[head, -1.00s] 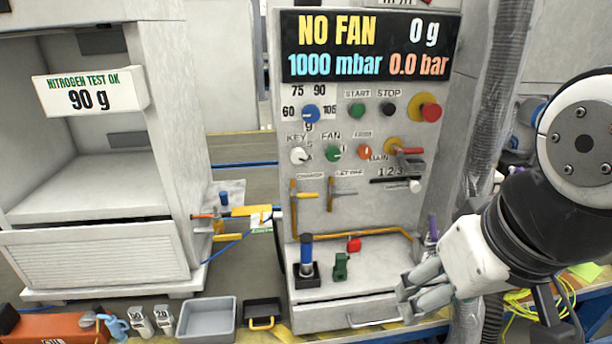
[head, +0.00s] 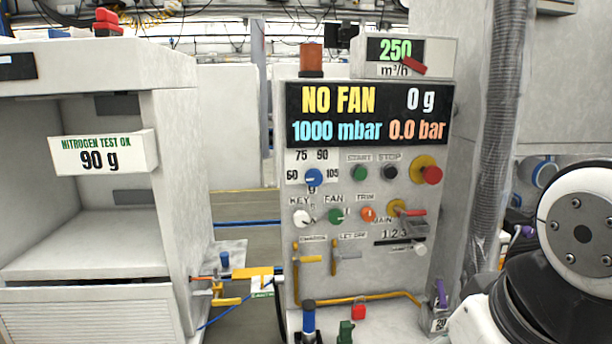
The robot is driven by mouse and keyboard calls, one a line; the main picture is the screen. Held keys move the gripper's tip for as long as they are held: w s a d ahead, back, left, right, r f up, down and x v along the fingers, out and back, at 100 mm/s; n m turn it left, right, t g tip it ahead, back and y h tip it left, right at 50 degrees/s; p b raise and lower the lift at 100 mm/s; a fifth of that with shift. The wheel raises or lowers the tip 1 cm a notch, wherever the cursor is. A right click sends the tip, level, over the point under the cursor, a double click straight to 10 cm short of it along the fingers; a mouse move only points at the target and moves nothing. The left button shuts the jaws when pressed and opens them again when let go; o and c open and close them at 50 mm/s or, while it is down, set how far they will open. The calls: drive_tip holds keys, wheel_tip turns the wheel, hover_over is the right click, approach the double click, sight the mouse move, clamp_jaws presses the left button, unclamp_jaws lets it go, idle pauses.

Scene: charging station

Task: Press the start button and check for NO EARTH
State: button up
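The green start button (head: 359,173) sits on the grey control panel (head: 290,235), under the START label and left of the dark stop button (head: 390,172). The display (head: 367,114) above reads NO FAN, 0 g, 1000 mbar and 0.0 bar. NO EARTH does not show on it. My arm comes in at the lower right, apart from the panel. My gripper's fingers are out of view below the frame.
A red mushroom button (head: 431,175), knobs and levers crowd the panel. A red beacon (head: 311,60) and a meter reading 250 m³/h (head: 395,50) stand on top. A grey hose (head: 497,130) hangs at right. An open cabinet (head: 175,190) with a 90 g sign (head: 103,154) stands at left.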

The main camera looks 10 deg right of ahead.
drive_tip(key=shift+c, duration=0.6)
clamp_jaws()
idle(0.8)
